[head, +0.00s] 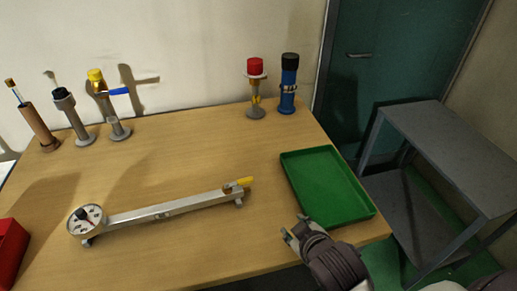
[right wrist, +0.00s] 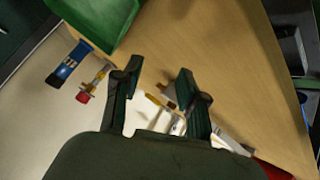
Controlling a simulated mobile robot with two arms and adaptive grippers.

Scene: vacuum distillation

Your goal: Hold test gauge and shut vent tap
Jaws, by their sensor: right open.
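A test gauge (head: 87,220) with a round white dial and a dark centre knob sits at the left end of a metal bar (head: 165,208) on the table. A yellow-handled tap (head: 245,181), which looks like the vent tap, is at the bar's right end. In the right wrist view the yellow handle (right wrist: 154,100) shows between my fingers in the picture, with part of the bar behind. My right gripper (head: 292,225) is open and empty, to the right of and nearer than the tap, apart from it. My left gripper is not in view.
A green tray (head: 328,186) lies at the table's right, close to my right gripper. A red-topped fitting (head: 256,88) and a blue cylinder (head: 288,85) stand at the back. Several upright fittings stand back left. A red bin (head: 10,252) is front left; a grey cart (head: 450,150) stands right.

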